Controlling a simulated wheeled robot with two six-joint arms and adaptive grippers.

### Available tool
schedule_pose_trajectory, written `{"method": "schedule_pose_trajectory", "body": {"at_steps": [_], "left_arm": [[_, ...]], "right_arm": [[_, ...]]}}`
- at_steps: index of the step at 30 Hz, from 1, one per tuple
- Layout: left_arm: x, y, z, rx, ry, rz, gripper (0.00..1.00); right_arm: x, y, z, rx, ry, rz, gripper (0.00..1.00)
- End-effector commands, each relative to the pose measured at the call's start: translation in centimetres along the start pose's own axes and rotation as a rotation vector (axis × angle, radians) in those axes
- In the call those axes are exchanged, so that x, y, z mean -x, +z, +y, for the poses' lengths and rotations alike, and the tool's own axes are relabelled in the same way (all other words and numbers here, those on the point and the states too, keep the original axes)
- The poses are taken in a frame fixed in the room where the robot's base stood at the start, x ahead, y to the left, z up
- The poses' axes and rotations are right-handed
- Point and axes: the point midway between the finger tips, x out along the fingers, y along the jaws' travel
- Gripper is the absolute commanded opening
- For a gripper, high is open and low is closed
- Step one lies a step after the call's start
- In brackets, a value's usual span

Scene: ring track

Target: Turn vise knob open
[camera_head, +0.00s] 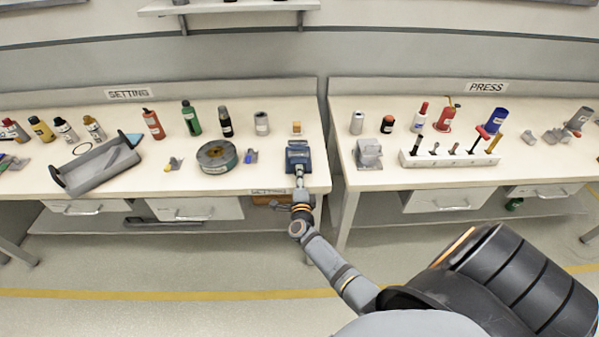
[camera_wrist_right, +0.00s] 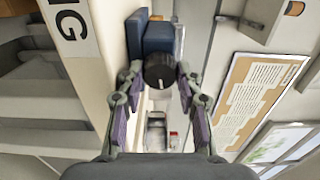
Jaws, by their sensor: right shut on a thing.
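The blue vise (camera_head: 298,156) stands at the front right corner of the left bench. In the right wrist view its blue body (camera_wrist_right: 159,38) lies just beyond the fingers. The round black knob (camera_wrist_right: 159,70) with a pale mark faces the camera. My right gripper (camera_wrist_right: 158,78) has one finger on each side of the knob and is shut on it. In the head view my right gripper (camera_head: 300,190) is at the front of the vise and hides the knob. My left gripper is not in view.
The left bench (camera_head: 270,178) also holds a round green-edged container (camera_head: 217,157), a grey tray (camera_head: 98,167), bottles and a small orange block (camera_head: 297,128). A gap separates it from the right bench (camera_head: 400,180), where a white tool rack (camera_head: 450,159) stands. Drawers (camera_head: 195,209) are below.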

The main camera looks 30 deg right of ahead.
Motion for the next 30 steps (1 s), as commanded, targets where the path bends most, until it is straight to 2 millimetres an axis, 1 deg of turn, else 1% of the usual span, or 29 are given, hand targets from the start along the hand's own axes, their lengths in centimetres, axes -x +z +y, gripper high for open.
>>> {"method": "schedule_pose_trajectory", "body": {"at_steps": [1, 3, 15, 22, 30], "left_arm": [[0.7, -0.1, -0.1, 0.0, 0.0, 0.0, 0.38], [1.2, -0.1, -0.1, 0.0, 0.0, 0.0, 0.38], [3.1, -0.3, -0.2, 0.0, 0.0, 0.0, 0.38], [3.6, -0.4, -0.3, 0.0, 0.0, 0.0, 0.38], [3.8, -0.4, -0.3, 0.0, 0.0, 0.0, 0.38]], "right_arm": [[0.0, 0.0, -0.3, 0.041, 0.003, 0.0, 0.04], [0.0, 0.0, -0.3, 0.107, 0.003, 0.0, 0.04], [0.0, 0.0, -0.1, 0.415, 0.003, 0.0, 0.04], [0.0, 0.0, 0.0, 0.515, 0.003, -0.001, 0.04], [0.0, 0.0, 0.1, 0.561, 0.002, -0.001, 0.04]]}}
